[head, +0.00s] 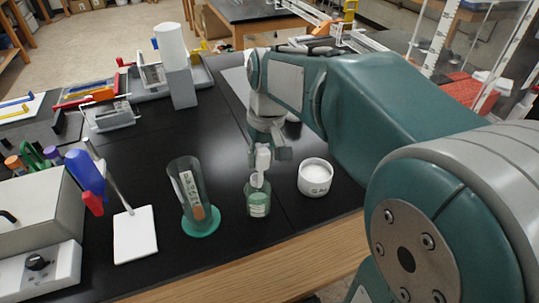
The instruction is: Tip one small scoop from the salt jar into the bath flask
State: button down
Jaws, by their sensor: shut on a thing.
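The bath flask (258,200) is a small green glass vessel with a label, upright to the left of the jar. My gripper (269,151) is directly above the flask, fingers pointing down. It is shut on a small white piece, which looks like the scoop (262,160). The scoop's lower end is at the flask's mouth. Whether it is inside the neck, and whether it carries salt, I cannot tell.
A glass cylinder on a round green base (200,221) stands left of the flask. A paper roll (171,45) stands behind. The black bench's wooden front edge (270,262) is near.

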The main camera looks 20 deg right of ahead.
aim_at(257, 149)
jog(key=shift+a+r+h, duration=0.2)
jog(key=shift+a+h, duration=0.35)
jog(key=shift+h, duration=0.25)
jog(key=shift+d+r, duration=0.1)
jog(key=shift+r, duration=1.8)
